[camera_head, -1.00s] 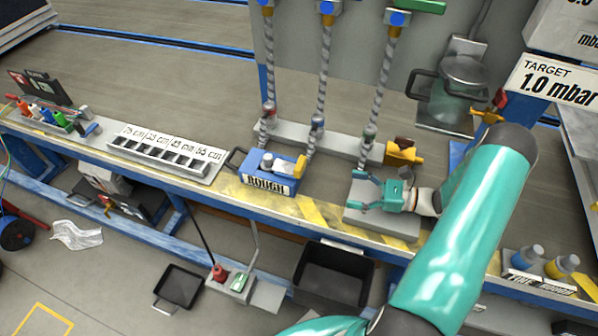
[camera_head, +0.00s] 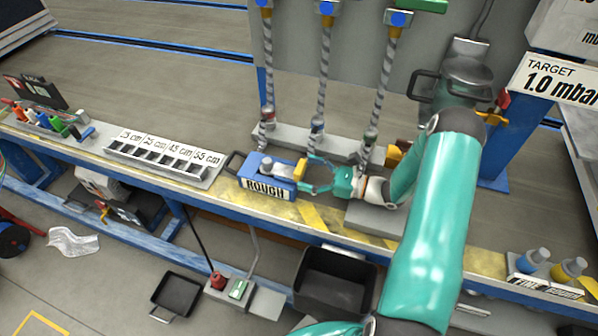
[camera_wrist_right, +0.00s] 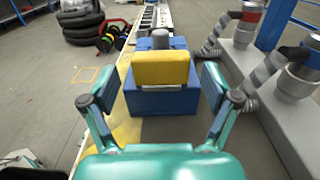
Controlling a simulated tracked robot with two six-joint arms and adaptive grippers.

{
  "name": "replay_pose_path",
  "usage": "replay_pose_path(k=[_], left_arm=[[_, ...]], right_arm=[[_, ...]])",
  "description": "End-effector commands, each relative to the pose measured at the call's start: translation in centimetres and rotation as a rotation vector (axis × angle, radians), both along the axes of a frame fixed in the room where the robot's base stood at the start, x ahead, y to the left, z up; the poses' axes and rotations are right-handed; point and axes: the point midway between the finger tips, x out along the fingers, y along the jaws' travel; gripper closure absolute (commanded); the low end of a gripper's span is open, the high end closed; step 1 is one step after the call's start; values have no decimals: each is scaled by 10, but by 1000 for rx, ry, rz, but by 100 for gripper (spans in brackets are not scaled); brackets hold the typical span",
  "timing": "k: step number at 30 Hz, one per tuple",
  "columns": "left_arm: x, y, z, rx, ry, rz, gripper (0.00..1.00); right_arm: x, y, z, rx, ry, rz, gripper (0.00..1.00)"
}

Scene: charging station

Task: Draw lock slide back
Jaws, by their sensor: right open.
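The blue box labelled ROUGH (camera_head: 262,172) sits on the bench. A yellow block (camera_head: 301,168), which looks like the lock slide, is at its right end. My right gripper (camera_head: 313,175) is open at that end, its fingers pointing left toward the yellow block. In the right wrist view, the yellow block (camera_wrist_right: 160,69) stands between the two spread fingers, with a visible gap on each side. The blue box (camera_wrist_right: 162,101) is around and below it, and a grey knob (camera_wrist_right: 160,39) rises behind. My left gripper is not in view.
Ribbed hoses (camera_head: 325,75) rise from a grey base (camera_head: 340,147) behind the box. A slotted rack with cm labels (camera_head: 165,158) is to the left. A grey plate (camera_head: 376,219) lies under my right arm. A yellow fitting (camera_head: 395,155) is partly hidden behind the arm.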

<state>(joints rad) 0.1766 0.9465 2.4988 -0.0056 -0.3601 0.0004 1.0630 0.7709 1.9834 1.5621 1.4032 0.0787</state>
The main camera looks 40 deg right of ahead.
Motion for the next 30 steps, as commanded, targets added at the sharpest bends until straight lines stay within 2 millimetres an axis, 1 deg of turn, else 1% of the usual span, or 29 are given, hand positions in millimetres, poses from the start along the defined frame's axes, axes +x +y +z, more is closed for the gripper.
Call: replay_pose_path(k=[1,3,6,16,17,18,23,30], left_arm=[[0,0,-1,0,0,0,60],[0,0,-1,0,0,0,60],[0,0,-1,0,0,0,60],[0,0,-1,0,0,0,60],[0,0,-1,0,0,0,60],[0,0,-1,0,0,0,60],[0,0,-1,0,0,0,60],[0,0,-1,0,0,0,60]], right_arm=[[6,4,0,0,-1,4,12],[13,7,0,0,-1,2,12],[18,10,0,0,0,1,12],[20,10,0,0,0,-1,12],[20,10,0,0,0,-1,16],[20,10,0,0,0,-1,22],[20,10,0,0,0,-1,49],[20,10,0,0,0,0,89]])
